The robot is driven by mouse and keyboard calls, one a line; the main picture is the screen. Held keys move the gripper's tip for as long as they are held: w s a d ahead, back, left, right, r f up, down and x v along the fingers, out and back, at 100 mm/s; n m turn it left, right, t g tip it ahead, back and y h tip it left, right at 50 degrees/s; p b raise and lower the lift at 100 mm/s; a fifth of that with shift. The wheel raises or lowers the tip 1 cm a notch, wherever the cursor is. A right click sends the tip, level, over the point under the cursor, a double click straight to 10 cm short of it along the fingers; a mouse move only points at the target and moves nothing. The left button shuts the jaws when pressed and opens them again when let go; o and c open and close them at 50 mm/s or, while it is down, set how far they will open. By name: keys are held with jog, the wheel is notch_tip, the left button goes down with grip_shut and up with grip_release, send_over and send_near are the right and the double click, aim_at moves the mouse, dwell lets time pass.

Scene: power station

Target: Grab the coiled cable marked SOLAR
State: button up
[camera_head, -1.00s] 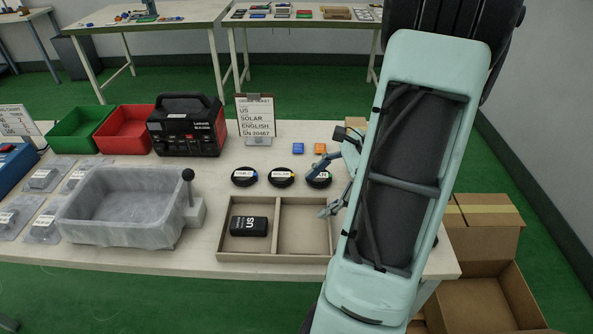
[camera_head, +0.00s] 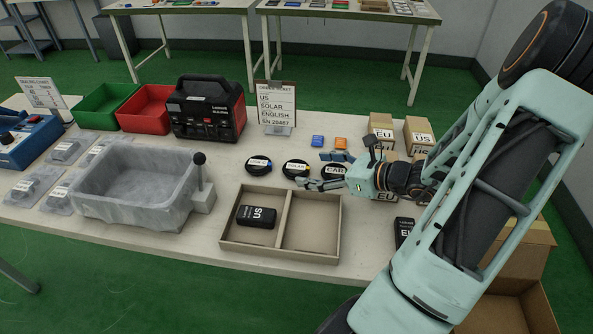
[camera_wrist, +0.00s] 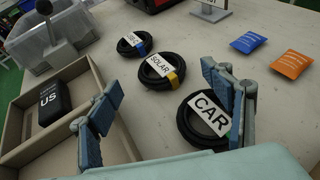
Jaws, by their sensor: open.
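The coiled black cable marked SOLAR (camera_wrist: 162,70) lies flat on the table between the USB-C coil (camera_wrist: 134,43) and the CAR coil (camera_wrist: 207,118) in the wrist view. It has a white label and a yellow band. In the head view the SOLAR coil (camera_head: 296,168) is the middle of the three. My gripper (camera_head: 312,170) is open and empty, with its fingers close to the SOLAR and CAR coils. In the wrist view my gripper (camera_wrist: 170,110) has its fingers spread, one near the tray and one over the CAR coil; the SOLAR coil lies beyond them.
A divided cardboard tray (camera_head: 281,224) holds a black US adapter (camera_head: 257,216). A grey bin (camera_head: 137,187) stands to the left. Blue (camera_head: 318,141) and orange (camera_head: 340,144) packets lie behind the coils. Small EU and US boxes (camera_head: 418,136) stand at right. A sign (camera_head: 276,103) stands behind.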

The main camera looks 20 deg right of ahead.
aim_at(297, 167)
jog(key=b+x, duration=0.1)
jog(key=x, duration=0.4)
jog(key=shift+w+a, duration=0.1)
jog(key=shift+w, duration=0.05)
jog(key=c, duration=1.2)
